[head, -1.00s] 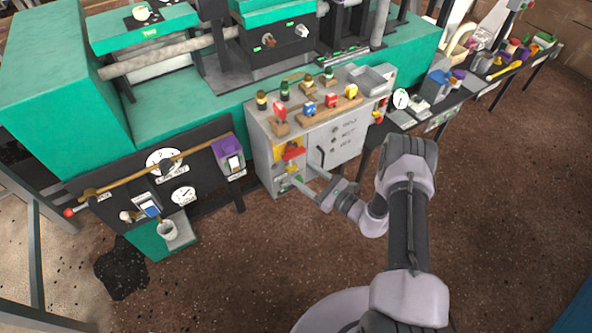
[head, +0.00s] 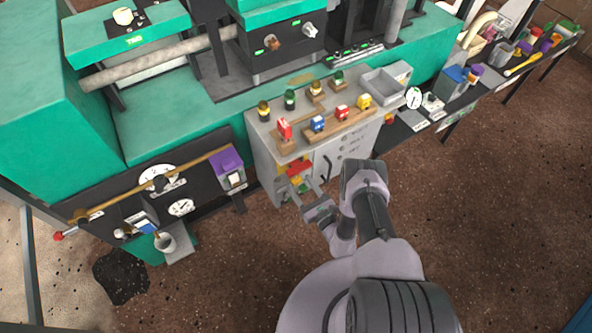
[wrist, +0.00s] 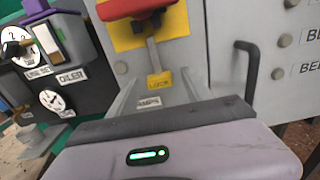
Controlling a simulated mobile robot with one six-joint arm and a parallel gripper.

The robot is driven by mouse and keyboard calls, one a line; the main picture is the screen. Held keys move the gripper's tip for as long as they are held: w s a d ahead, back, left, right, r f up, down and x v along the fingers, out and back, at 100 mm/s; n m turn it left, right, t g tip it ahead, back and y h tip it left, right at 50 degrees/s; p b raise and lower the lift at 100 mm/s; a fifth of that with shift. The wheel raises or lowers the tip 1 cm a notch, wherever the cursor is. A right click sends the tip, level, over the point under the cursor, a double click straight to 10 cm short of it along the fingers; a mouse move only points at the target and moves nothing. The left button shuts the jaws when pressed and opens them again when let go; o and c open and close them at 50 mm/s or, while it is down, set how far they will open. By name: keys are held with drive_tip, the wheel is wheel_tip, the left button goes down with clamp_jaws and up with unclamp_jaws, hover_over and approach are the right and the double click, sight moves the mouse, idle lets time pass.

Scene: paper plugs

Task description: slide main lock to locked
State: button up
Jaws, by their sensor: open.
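The lock, a small yellow tag marked LOCK (wrist: 159,80), hangs on the grey cabinet front in the wrist view. A grey bar (wrist: 153,54) runs up from it toward a red handle (wrist: 130,8) on a yellow plate (wrist: 173,30). The red handle also shows in the head view (head: 299,167). My gripper (wrist: 158,85) is open, its two grey fingers reaching toward the cabinet on either side of the tag. I cannot tell whether either finger touches it. In the head view my gripper (head: 305,191) is low at the cabinet's left front, partly hiding the lock area.
An AMPS label (wrist: 149,102) is below the tag. A dark door handle (wrist: 247,70) stands out at right. A purple-topped oiler box (head: 228,168) is left of the cabinet. Colored plugs and a grey tray (head: 384,84) are on the cabinet top. Brown floor lies open at right.

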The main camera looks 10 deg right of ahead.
drive_tip(key=shift+w+a, duration=0.15)
drive_tip(key=shift+w, duration=0.1)
drive_tip(key=shift+s, duration=0.1)
drive_tip(key=shift+c, duration=1.3)
clamp_jaws()
drive_tip(key=shift+r, duration=0.1)
